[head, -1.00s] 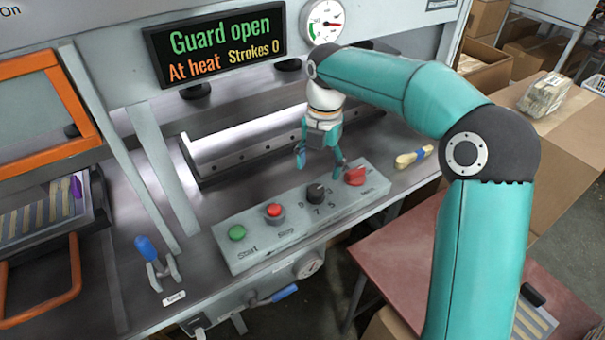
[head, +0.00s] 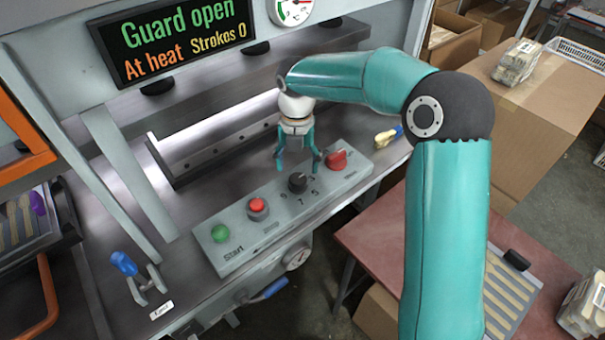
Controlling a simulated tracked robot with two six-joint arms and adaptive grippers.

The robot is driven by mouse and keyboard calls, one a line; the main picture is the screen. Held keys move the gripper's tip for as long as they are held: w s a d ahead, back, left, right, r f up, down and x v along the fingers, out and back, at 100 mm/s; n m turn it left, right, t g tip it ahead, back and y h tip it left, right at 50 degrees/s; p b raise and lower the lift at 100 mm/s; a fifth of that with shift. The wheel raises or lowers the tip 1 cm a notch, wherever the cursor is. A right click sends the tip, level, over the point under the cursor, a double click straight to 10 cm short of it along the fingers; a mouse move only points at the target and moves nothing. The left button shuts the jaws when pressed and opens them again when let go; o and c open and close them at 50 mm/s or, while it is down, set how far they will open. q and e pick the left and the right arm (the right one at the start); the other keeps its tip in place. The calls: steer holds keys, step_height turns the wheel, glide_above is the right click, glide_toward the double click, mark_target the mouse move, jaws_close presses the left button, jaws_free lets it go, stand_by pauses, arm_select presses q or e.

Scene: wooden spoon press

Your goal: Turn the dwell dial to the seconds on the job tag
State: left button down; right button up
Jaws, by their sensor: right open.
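The dwell dial (head: 298,182) is a black knob on the grey control panel (head: 240,244), with numbers such as 7 and 5 printed around its front side. My right gripper (head: 297,168) is open and points down just behind and above the dial, its teal fingers spread and empty. I cannot tell whether a finger touches the dial. On the same panel are a green Start button (head: 220,233), a red button (head: 258,208) and a red knob (head: 336,160). I cannot make out a job tag. My left gripper is not in view.
The press's slot and bar (head: 205,155) lie behind the panel. A blue-handled lever (head: 124,264) stands at the left. A brush (head: 388,134) lies right of the panel. A lit display (head: 175,38) reads "Guard open", "At heat", "Strokes 0".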

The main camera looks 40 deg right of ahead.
mark_target(297, 178)
steer(key=shift+w+f, duration=0.1)
steer(key=shift+f, duration=2.6)
